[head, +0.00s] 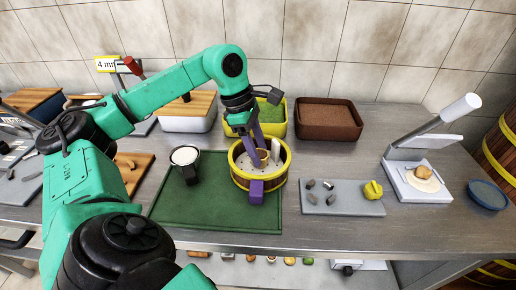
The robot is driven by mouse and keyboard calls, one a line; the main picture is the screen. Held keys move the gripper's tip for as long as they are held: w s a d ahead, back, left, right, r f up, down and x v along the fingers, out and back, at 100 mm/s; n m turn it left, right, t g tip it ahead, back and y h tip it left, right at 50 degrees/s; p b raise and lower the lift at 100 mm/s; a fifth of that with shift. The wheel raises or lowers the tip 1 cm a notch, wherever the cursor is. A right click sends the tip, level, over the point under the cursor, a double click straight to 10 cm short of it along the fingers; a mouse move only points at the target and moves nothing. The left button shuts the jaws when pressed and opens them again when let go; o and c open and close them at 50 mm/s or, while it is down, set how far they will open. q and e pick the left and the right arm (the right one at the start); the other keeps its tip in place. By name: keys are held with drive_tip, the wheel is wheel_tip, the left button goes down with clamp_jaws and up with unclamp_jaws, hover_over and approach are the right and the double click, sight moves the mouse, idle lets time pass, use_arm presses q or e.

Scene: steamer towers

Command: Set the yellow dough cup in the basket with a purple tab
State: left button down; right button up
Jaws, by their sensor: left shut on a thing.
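The round yellow basket (237,177) with a purple tab (256,191) on its front stands at the right edge of the green mat. My left gripper (262,160) reaches down into it from above, its purple fingers shut on a small tan-yellow cup (264,154), which looks like the yellow dough cup. The cup is inside the basket's rim, towards the back. The fingers hide part of it, so I cannot tell whether it touches the basket floor. A pale upright piece (276,148) shows beside it. My right gripper is not in view.
A grey tray (343,207) with dark pieces and a yellow lump (373,190) lies right. A brown bin (328,120) and a yellow-green bin (275,112) stand behind. A press (418,180) stands further right.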

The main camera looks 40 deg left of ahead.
use_arm(q)
drive_tip(key=shift+c, duration=1)
unclamp_jaws()
drive_tip(key=p+v, duration=0.4)
drive_tip(key=v, duration=1)
drive_tip(key=shift+s+r, duration=0.15)
drive_tip(key=shift+r, duration=0.15)
drive_tip(key=shift+a, duration=0.15)
